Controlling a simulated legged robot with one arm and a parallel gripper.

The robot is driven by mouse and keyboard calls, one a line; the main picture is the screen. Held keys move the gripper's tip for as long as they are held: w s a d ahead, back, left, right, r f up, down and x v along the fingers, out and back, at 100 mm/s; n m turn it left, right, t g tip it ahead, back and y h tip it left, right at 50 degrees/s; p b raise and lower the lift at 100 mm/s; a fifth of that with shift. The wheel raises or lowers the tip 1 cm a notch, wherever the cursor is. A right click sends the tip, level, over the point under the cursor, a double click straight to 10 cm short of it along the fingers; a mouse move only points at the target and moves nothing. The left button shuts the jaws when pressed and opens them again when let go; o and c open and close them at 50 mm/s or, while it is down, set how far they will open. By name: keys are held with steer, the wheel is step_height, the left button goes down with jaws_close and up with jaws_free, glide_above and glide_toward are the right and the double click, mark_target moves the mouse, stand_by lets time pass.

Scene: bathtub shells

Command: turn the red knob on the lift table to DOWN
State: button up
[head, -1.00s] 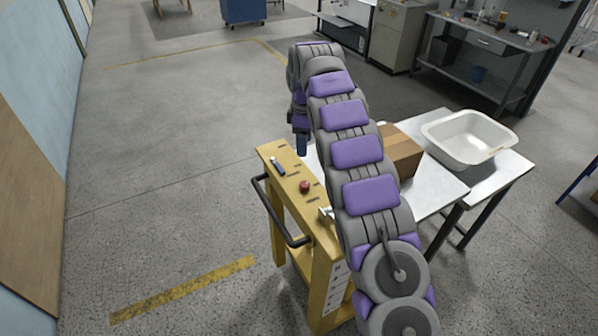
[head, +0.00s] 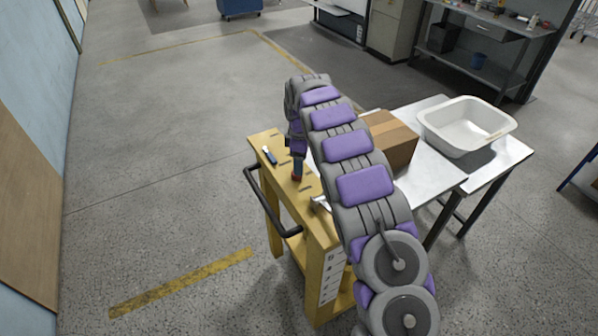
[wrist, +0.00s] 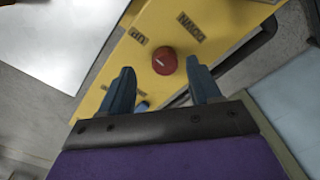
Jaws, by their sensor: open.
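The red knob (wrist: 165,61) sits on the yellow top panel of the lift table (wrist: 125,60). The wrist view shows a short white mark on its left part. The UP label (wrist: 138,36) is up-left of the knob and the DOWN label (wrist: 190,27) is up-right. My gripper (wrist: 161,78) is open, its two blue fingers apart, with the knob just beyond the gap between their tips. In the head view my gripper (head: 297,168) is low over the panel and mostly covers the knob (head: 297,178). I cannot tell whether the fingers touch it.
A blue-and-white item (head: 269,155) lies on the yellow panel (head: 262,141). A black handle bar (head: 268,205) runs along its left side. A cardboard box (head: 388,138) and a white basin (head: 467,125) stand on the tables to the right. The floor at left is clear.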

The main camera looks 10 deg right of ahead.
steer(key=f, duration=0.1)
steer(key=a+f, duration=0.1)
steer(key=f, duration=0.1)
steer(key=shift+f, duration=0.25)
steer(key=shift+a+f, duration=0.25)
steer(key=shift+a, duration=0.3)
steer(key=shift+d, duration=0.5)
steer(key=shift+c, duration=0.2)
steer(key=shift+d, duration=0.4)
steer(key=c, duration=0.3)
steer(key=shift+c, duration=0.7)
steer(key=shift+a, duration=0.6)
steer(key=c, duration=0.5)
steer(key=shift+d, duration=0.1)
steer(key=shift+c, duration=0.3)
